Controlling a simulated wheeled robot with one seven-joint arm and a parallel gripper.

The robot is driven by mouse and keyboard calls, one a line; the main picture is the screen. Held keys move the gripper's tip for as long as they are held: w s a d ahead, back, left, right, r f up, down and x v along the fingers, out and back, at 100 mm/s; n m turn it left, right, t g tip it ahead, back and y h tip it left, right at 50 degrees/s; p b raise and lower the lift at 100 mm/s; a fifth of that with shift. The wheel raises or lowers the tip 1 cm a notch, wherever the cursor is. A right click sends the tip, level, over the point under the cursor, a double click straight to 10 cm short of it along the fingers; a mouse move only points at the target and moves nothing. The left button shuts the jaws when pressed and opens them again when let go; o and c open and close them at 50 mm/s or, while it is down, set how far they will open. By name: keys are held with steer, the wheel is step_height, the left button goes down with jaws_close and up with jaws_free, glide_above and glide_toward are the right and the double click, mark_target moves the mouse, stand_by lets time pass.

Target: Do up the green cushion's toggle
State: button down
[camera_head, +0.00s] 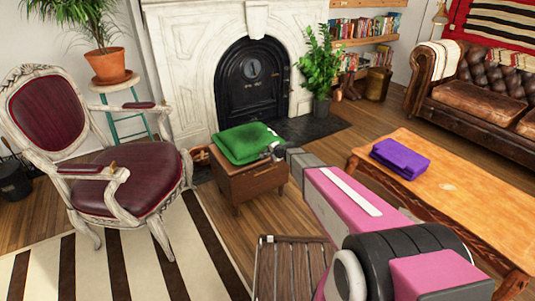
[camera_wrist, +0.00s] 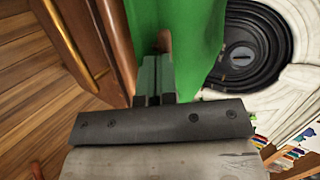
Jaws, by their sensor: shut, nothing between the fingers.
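The green cushion (camera_head: 243,140) lies on a small brown wooden cabinet (camera_head: 250,184) in front of the fireplace. It fills the upper middle of the wrist view (camera_wrist: 197,40). My gripper (camera_head: 274,151) is at the cushion's right edge, with its fingers (camera_wrist: 155,62) shut and empty. A small brown peg-like piece, which looks like the toggle (camera_wrist: 164,40), shows just beyond the fingertips against the green cloth. I cannot tell whether the fingertips touch it. Any loop is hidden or too small to make out.
A maroon armchair (camera_head: 128,178) stands left of the cabinet. A wooden table (camera_head: 463,198) with a folded purple cloth (camera_head: 400,157) is at the right. A slatted wooden piece (camera_head: 291,268) is in front. The black fireplace door (camera_head: 252,84) is behind.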

steer(key=n+g+y, duration=0.1)
steer(key=w+n+g+y, duration=0.1)
steer(key=n+g, duration=0.2)
steer(key=n, duration=0.1)
steer(key=shift+w+d+g+y, duration=0.15)
steer(key=shift+w+g+y, duration=0.2)
steer(key=shift+g+y, duration=0.05)
steer(key=shift+w, duration=0.1)
stand_by(0.7)
